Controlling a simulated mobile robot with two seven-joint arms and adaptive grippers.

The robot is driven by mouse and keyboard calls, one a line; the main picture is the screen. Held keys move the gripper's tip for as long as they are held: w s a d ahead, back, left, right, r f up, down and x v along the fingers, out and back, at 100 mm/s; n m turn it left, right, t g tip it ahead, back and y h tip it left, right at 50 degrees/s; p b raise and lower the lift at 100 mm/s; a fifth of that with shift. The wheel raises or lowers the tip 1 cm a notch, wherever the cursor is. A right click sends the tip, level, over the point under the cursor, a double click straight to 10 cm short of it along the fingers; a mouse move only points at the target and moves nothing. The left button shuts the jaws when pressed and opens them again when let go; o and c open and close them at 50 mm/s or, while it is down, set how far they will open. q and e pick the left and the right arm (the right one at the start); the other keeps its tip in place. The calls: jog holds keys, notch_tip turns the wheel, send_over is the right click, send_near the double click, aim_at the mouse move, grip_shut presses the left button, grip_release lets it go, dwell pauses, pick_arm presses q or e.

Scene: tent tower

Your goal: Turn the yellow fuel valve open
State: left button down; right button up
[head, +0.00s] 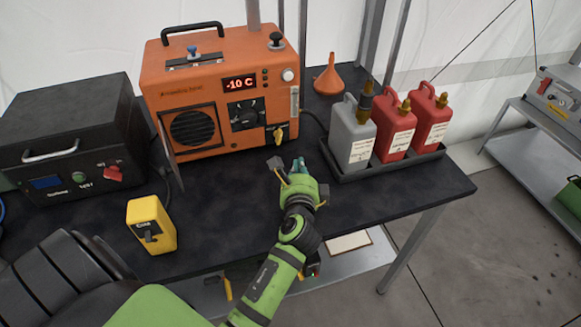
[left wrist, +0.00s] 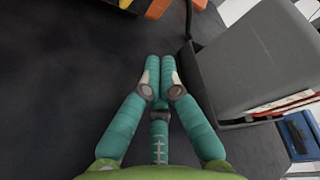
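The yellow fuel valve (head: 279,135) is a small lever low on the right side of the orange heater's front (head: 190,84). My left gripper (head: 287,164) is in front of and below the valve, over the table and apart from it. Its teal fingers also show in the left wrist view (left wrist: 160,75), with nothing between them. In the head view a gap shows between the fingertips. In the left wrist view the two front fingers lie side by side and the third shows between them. The valve's exact angle is too small to read. My right gripper is out of view.
A black box (head: 75,125) and a yellow box (head: 150,225) stand at the left. A tray (head: 395,166) with a grey can (head: 350,130) and two red cans stands to the right. An orange funnel (head: 328,78) is behind. The dark tabletop (head: 240,215) left of my arm is clear.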

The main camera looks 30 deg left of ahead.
aim_at(279, 136)
pick_arm(q)
jog(key=s+n, duration=0.1)
jog(key=a+b, duration=0.1)
jog(key=s+n, duration=0.1)
jog(key=shift+s+a+f+n+t, duration=0.3)
jog(key=shift+s+f+t, duration=0.05)
jog(key=shift+t, duration=0.05)
jog(key=shift+s+a+r+n+y+b, duration=0.15)
jog(key=shift+r+n+y+b, duration=0.05)
jog(key=shift+n+y+b, duration=0.1)
jog(key=shift+w+a+r, duration=0.15)
jog(key=shift+w, duration=0.05)
jog(key=p+x, duration=0.1)
jog(key=x, duration=0.8)
jog(key=shift+w, duration=0.25)
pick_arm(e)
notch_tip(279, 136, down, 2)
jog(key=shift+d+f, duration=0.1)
